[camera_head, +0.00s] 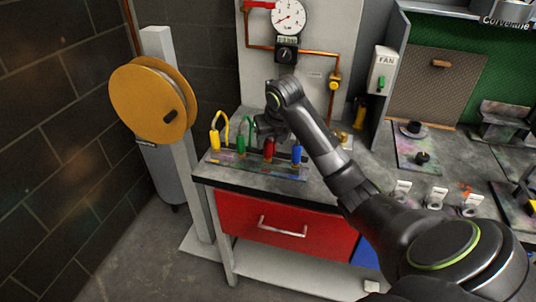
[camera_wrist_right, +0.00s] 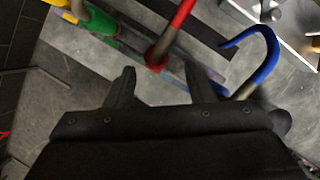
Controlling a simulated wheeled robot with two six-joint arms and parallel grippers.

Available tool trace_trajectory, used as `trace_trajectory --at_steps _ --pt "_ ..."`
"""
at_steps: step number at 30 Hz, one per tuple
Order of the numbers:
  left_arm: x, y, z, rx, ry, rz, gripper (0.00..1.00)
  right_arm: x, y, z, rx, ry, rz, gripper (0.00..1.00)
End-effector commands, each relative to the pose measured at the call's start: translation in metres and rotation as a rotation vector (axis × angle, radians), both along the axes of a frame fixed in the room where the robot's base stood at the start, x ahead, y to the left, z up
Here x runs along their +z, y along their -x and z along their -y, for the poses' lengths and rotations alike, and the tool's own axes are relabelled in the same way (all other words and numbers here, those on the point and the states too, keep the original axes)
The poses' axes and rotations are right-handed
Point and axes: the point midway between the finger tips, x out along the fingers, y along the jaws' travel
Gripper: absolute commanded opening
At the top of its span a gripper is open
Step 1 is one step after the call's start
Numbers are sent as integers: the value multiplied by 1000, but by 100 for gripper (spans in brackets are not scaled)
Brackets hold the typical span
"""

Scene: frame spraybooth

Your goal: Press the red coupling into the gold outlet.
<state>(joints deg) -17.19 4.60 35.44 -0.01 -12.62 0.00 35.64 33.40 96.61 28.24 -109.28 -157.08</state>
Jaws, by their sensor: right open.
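The red coupling (camera_head: 268,151) stands upright in a rack (camera_head: 252,167) on the grey bench, between the green coupling (camera_head: 240,146) and the blue coupling (camera_head: 297,153). My right gripper (camera_head: 270,127) is just behind and above it, open. In the right wrist view, the red coupling (camera_wrist_right: 156,57) with its red hose lies ahead of the gap between the two open fingertips (camera_wrist_right: 159,77); I cannot tell whether they touch it. A gold fitting (camera_head: 342,137), apparently the outlet, sits on the bench right of my forearm, partly hidden. My left gripper is not in view.
A yellow coupling (camera_head: 215,141) stands at the rack's left end. The blue hose (camera_wrist_right: 264,55) arches close to the right finger. Behind are a gauge (camera_head: 288,17) and copper pipe. A yellow reel (camera_head: 153,101) stands left. Small labelled stands fill the bench's right part.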

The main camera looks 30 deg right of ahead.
Motion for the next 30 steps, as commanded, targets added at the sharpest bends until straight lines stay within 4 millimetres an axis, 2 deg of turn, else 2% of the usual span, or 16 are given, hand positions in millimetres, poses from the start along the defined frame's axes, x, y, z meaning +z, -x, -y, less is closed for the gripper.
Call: trace_trajectory --at_steps 12,21,30 --pt "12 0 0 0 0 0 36 -42 -23 3 -1 0 -3 49" --pt "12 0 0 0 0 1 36 -47 -24 4 0 1 -1 48" --pt "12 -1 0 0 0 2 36 -46 -24 4 0 1 0 8"
